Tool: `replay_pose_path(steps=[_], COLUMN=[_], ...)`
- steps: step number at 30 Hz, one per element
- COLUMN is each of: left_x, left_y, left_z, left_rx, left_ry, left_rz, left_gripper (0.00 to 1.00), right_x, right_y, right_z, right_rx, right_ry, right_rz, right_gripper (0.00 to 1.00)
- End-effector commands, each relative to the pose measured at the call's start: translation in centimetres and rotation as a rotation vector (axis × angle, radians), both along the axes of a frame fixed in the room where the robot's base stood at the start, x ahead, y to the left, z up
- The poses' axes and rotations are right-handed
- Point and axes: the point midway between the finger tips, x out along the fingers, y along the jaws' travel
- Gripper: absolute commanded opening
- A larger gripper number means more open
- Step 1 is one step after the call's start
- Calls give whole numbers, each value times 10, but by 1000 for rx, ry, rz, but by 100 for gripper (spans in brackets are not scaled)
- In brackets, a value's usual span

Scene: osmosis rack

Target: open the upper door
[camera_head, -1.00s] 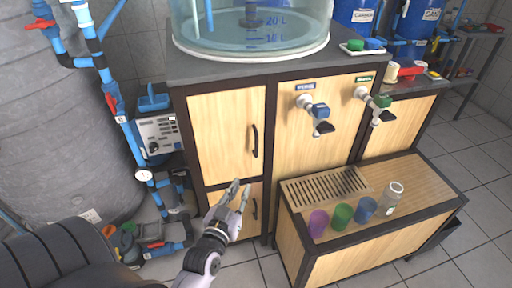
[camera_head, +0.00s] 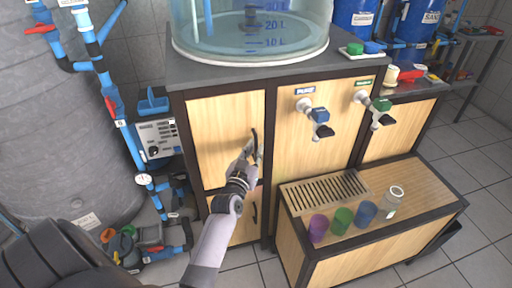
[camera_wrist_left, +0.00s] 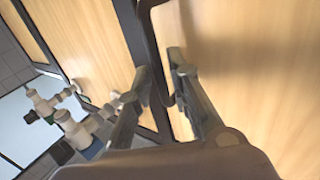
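The upper door (camera_head: 222,128) is a light wood panel in a dark frame, and it is closed. Its black vertical handle (camera_head: 255,142) is on its right side. My left gripper (camera_head: 250,150) is at the lower part of this handle. In the left wrist view the handle (camera_wrist_left: 152,45) runs down between the two open fingers of the left gripper (camera_wrist_left: 162,75). The fingers stand apart on either side of it, and I see no grip on it. My right gripper is in neither view.
A lower door (camera_head: 240,222) with its own handle is beneath. A low bench (camera_head: 420,180) with a drain grate and several coloured cups stands at the right. Taps (camera_head: 318,114) project from the panel right of the door. A large clear tank (camera_head: 250,30) sits on top.

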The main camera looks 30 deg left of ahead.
Motion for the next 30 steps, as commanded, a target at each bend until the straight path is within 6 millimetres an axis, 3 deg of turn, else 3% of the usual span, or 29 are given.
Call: replay_pose_path(steps=[5,14,22,30], left_x=[14,16,16,16], left_y=[4,5,5,4], left_z=[0,0,0,0], left_rx=[-1,0,-1,-1], left_ry=[0,1,0,0], left_rz=[0,0,0,0], left_gripper=[18,18,1,0], right_x=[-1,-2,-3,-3], right_y=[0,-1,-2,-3], right_z=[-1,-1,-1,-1], right_rx=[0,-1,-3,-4], right_ry=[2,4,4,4], right_rz=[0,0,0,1], right_gripper=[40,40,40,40])
